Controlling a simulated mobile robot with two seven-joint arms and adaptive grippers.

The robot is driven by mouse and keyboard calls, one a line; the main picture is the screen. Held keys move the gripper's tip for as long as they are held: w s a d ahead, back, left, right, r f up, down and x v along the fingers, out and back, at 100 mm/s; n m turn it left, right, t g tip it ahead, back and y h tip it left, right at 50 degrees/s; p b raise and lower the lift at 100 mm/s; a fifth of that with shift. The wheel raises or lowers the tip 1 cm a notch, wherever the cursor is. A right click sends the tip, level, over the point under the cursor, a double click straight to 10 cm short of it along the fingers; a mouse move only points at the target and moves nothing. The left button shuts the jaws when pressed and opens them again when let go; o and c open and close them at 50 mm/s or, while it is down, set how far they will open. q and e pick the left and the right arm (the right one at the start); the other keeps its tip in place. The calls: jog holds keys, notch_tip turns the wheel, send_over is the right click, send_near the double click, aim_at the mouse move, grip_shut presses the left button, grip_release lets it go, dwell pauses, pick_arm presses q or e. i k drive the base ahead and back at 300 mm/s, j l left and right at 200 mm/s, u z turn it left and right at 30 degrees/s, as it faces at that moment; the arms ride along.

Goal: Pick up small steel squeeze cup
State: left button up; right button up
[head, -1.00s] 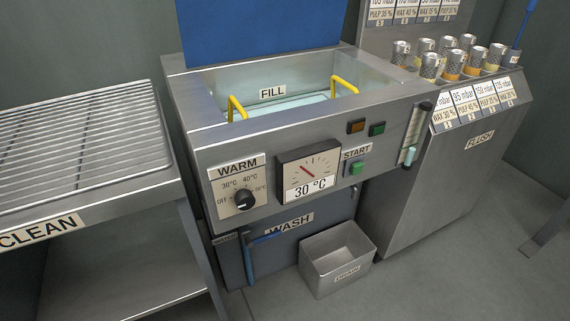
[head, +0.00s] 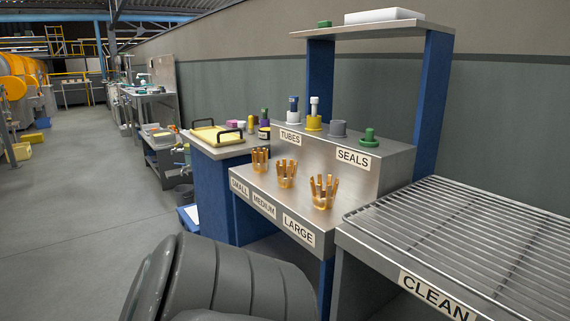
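Three copper-coloured cups with upright fingers stand in a row on the steel stand's lower step. The smallest cup (head: 260,159) is at the far left end, near the SMALL label. The middle cup (head: 287,174) is near the MEDIUM label and the biggest cup (head: 323,192) is near the LARGE label. They look copper rather than plain steel; I cannot make out a plainly steel-coloured squeeze cup. Neither of my grippers shows. A large dark grey rounded part, apparently my own arm, fills the lower left foreground.
The steel stand (head: 357,190) has TUBES and SEALS labels, with coloured parts on its upper step. A wire rack (head: 470,235) marked CLEAN is at the right. A blue-sided table (head: 212,190) stands beyond the stand. Open floor (head: 85,215) lies at the left.

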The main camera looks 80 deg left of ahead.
aim_at(260, 163)
jog(key=u, duration=2.6)
jog(key=j+z, duration=0.15)
jog(key=z, duration=0.3)
jog(key=i+j+z, duration=0.1)
jog(key=z, duration=0.4)
jog(key=j+z, duration=0.3)
jog(key=z, duration=0.15)
jog(key=j+z, duration=0.2)
jog(key=j, duration=0.15)
jog(key=k+j+z, duration=0.2)
jog(key=j, duration=0.15)
jog(key=j+z, duration=0.25)
jog(key=j, duration=0.15)
jog(key=k+j, duration=0.15)
jog(key=j, duration=0.2)
jog(key=k+j+z, duration=0.15)
jog(key=j, duration=0.2)
jog(key=k+j, duration=0.15)
jog(key=j, duration=0.2)
jog(key=j+z, duration=0.05)
